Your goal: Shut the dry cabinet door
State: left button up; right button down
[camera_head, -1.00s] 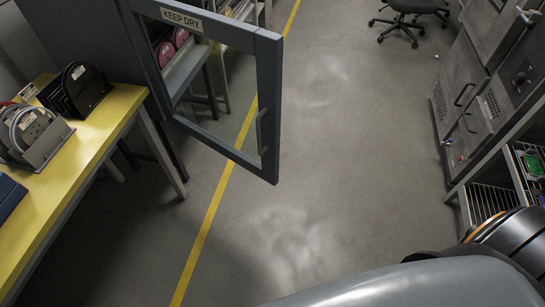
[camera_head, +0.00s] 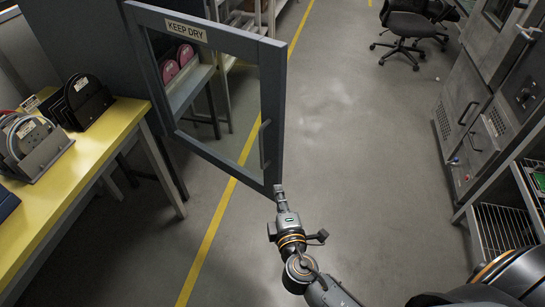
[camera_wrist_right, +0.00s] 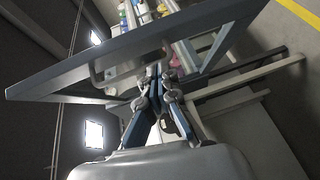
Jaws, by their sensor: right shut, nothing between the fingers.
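The dry cabinet door (camera_head: 271,110) is a grey-framed glass door with a "KEEP DRY" label (camera_head: 186,31). It stands open, swung out from the cabinet body (camera_head: 75,35) at the upper left. Its bar handle (camera_head: 264,145) is on the free edge side. My right gripper (camera_head: 279,190) is shut and empty at the lower free corner of the door; I cannot tell whether it touches. In the right wrist view the shut fingers (camera_wrist_right: 158,75) point at the door frame (camera_wrist_right: 140,42). My left gripper is not in view.
A yellow-topped table (camera_head: 100,135) with cable racks (camera_head: 80,100) stands at the left. Pink spools (camera_head: 177,62) show through the door glass. Grey machines (camera_head: 480,115) and a wire shelf (camera_head: 503,230) line the right. The floor (camera_head: 360,160) between is clear. A black chair (camera_head: 408,30) is at the back.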

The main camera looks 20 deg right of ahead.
jog(key=t, duration=0.1)
send_near(271, 142)
jog(key=w+p, duration=0.1)
jog(key=w, duration=0.1)
jog(key=w+p, duration=0.1)
jog(key=w, duration=0.2)
jog(key=shift+d+f, duration=0.2)
jog(key=shift+d, duration=0.05)
jog(key=shift+w+d+f, duration=0.1)
jog(key=shift+w, duration=0.4)
